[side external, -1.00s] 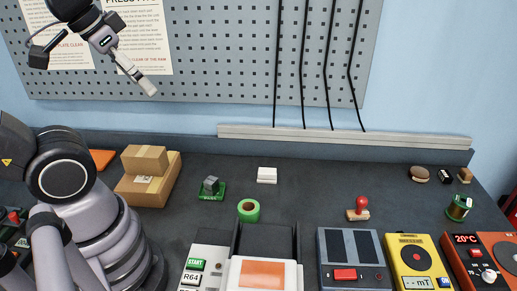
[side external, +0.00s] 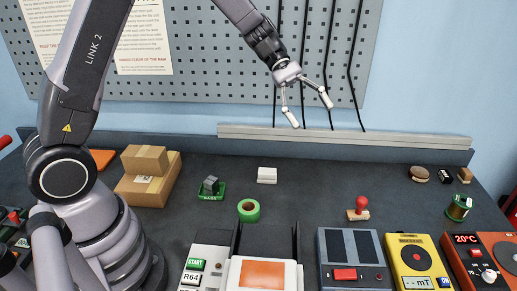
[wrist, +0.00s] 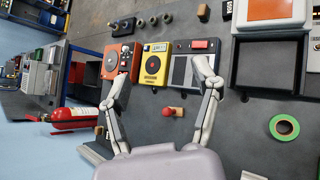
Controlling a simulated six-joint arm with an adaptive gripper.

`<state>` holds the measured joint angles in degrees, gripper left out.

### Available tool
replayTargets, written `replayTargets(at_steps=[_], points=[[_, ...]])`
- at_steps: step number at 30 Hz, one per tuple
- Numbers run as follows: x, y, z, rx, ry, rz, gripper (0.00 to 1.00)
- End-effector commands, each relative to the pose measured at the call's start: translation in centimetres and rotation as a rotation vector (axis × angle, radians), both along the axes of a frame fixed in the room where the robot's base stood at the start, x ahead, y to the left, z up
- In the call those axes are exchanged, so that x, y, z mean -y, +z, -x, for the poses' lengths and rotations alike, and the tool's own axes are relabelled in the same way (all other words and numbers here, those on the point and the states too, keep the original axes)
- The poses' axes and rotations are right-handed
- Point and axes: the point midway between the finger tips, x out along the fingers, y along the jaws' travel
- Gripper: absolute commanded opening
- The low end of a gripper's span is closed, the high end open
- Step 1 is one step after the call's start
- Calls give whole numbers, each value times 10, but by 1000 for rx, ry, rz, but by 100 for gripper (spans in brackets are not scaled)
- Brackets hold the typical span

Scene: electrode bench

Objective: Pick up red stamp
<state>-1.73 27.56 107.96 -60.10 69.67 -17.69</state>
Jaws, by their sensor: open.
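The red stamp (side external: 361,203) stands upright on the dark bench, right of centre, with a round red handle on a pale wooden base. In the wrist view the red stamp (wrist: 169,111) lies between the two fingers in the picture. My gripper (side external: 310,112) is open and empty, high above the bench, up and to the left of the stamp in the side view. Its spread fingers (wrist: 163,72) also show in the wrist view, well apart from the stamp.
A grey device (side external: 352,243) with a red button and a yellow meter (side external: 414,258) stand in front of the stamp. A green tape roll (side external: 248,211) and white block (side external: 267,175) lie to its left. Bench around the stamp is clear. A pegboard (side external: 230,60) stands behind.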

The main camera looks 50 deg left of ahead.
Motion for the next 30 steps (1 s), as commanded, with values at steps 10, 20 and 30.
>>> replayTargets(at_steps=[10,20,30], points=[[21,-160,-114,-492,423,453,63],[7,-281,-140,-720,704,706,63],[32,-290,-153,-735,727,727,63]])
